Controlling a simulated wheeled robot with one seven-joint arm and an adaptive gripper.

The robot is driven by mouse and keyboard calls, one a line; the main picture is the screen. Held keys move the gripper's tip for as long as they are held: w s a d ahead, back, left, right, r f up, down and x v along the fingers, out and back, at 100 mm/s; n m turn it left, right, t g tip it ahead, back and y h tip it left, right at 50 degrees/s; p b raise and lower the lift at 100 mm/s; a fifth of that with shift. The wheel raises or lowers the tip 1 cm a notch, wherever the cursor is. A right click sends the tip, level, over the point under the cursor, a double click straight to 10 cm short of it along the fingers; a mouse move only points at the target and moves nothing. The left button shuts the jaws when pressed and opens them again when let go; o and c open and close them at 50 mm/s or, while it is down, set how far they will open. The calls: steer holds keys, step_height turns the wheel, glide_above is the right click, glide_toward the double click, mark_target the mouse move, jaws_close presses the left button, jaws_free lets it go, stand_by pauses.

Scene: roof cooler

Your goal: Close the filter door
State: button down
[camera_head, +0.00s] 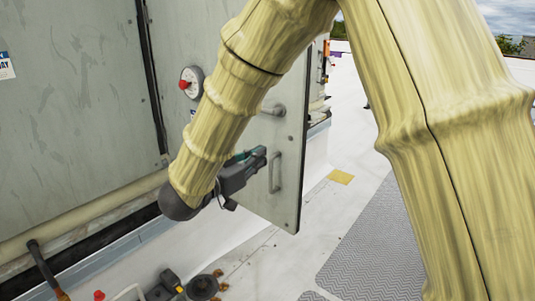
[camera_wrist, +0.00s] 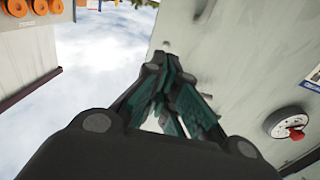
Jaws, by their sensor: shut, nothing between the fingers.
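The grey filter door (camera_head: 290,135) stands swung out from the cabinet in the head view, with its free edge toward the right. It carries a bar handle (camera_head: 275,172) low near that edge and a lever-like latch (camera_head: 272,110) above it. My gripper (camera_head: 261,156) is shut and empty, just left of the bar handle and in front of the door face. I cannot tell whether it touches the door. In the wrist view the shut fingers (camera_wrist: 175,72) point toward the pale door panel (camera_wrist: 235,60), and the bar handle is not clearly visible.
A round dial with a red knob (camera_head: 190,83) sits on the panel left of the door and also shows in the wrist view (camera_wrist: 288,123). Tools (camera_head: 170,285) lie on the roof below.

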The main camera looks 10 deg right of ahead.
mark_target(294, 139)
steer(key=p+x, duration=0.3)
steer(key=x, duration=1)
steer(key=shift+p, duration=0.4)
